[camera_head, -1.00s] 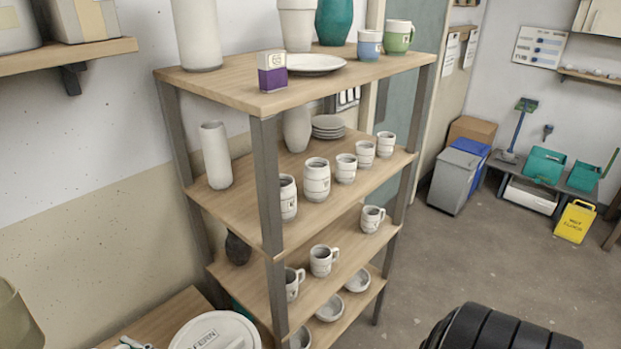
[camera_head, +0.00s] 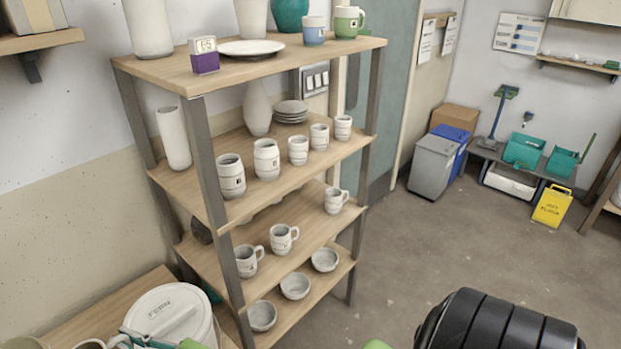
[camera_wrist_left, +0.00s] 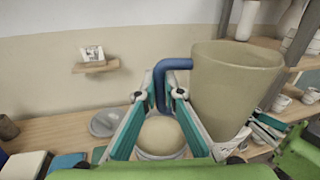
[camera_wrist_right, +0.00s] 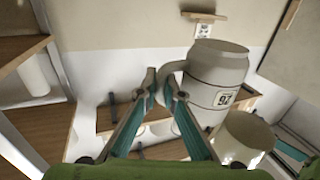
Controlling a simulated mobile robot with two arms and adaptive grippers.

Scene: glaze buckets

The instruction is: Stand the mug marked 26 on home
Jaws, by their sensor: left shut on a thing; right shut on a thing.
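The mug marked 26 (camera_wrist_right: 215,88) is pale grey-white and large in the right wrist view. My right gripper (camera_wrist_right: 161,85) is shut on its handle. My right gripper also shows at the lower left edge of the head view (camera_head: 132,340), mostly cut off. The bucket is close to the mug and also shows in the right wrist view (camera_wrist_right: 246,133). I cannot tell which spot is home.
A wooden rack (camera_head: 290,217) holds several similar white mugs on its middle shelves, with bowls lower down. A white lidded tub (camera_head: 172,312) stands on the low bench (camera_head: 95,312) beside it. Open floor (camera_head: 400,260) lies right of the rack.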

